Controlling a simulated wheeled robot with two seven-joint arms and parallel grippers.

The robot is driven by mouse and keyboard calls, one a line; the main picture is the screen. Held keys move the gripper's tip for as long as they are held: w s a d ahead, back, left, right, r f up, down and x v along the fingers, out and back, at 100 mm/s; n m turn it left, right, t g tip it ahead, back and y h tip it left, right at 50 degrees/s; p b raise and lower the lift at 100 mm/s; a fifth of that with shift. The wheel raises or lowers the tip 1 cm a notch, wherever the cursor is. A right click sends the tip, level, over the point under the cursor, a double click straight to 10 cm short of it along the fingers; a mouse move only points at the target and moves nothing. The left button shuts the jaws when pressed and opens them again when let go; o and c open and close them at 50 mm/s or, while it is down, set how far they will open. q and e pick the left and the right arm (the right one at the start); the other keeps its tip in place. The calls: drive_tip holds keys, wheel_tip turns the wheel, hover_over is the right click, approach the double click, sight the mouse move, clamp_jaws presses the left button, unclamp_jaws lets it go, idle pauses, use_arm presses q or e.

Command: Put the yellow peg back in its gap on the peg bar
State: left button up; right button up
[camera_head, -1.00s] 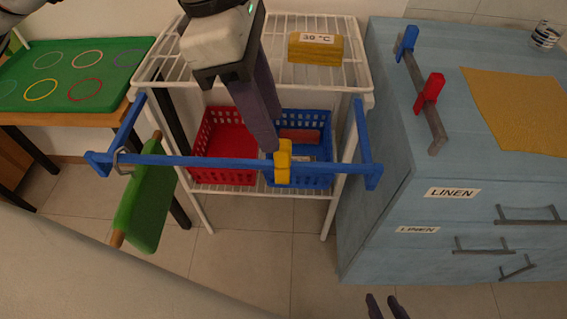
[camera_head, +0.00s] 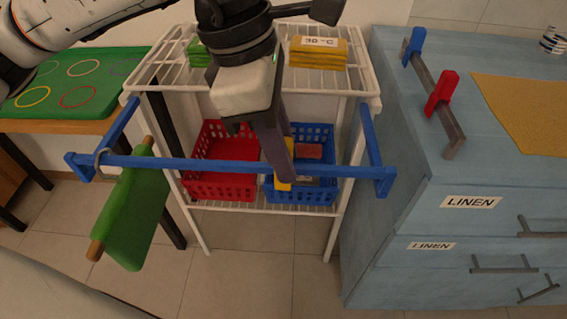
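The yellow peg (camera_head: 283,184) is at the blue front rail (camera_head: 220,166) of the wire rack, partly hidden by my gripper. My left gripper (camera_head: 284,172) reaches down from the top, with its dark fingers over the peg at the rail. One finger hides the other, so I cannot tell whether they grip the peg. The grey peg bar (camera_head: 427,80) lies on the light-blue cabinet at the right. A blue peg (camera_head: 413,46) stands at its far end and a red peg (camera_head: 441,93) further forward. My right gripper is not in view.
A red basket (camera_head: 219,188) and a blue basket (camera_head: 318,196) sit on the rack's lower shelf. A green cloth roll (camera_head: 132,212) hangs at the rail's left end. Yellow cloths (camera_head: 318,57) lie on the top shelf, and a mustard mat (camera_head: 525,105) covers part of the cabinet top.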

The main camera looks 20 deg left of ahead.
use_arm(q)
drive_tip(key=shift+c, duration=1)
drive_tip(key=shift+r+p, duration=0.45)
drive_tip(key=shift+r, duration=0.3)
drive_tip(key=shift+d+p+v, duration=0.2)
drive_tip(key=shift+p+v, duration=0.35)
drive_tip(key=shift+v, duration=0.35)
drive_tip(key=shift+d+p+v, duration=0.2)
drive_tip(key=shift+p+v, duration=0.3)
drive_tip(key=shift+v, duration=0.4)
drive_tip(key=shift+d+p+v, duration=0.2)
drive_tip(key=shift+p+v, duration=0.35)
drive_tip(key=shift+v, duration=0.35)
drive_tip(key=shift+w+r, duration=0.2)
drive_tip(key=shift+f, duration=0.1)
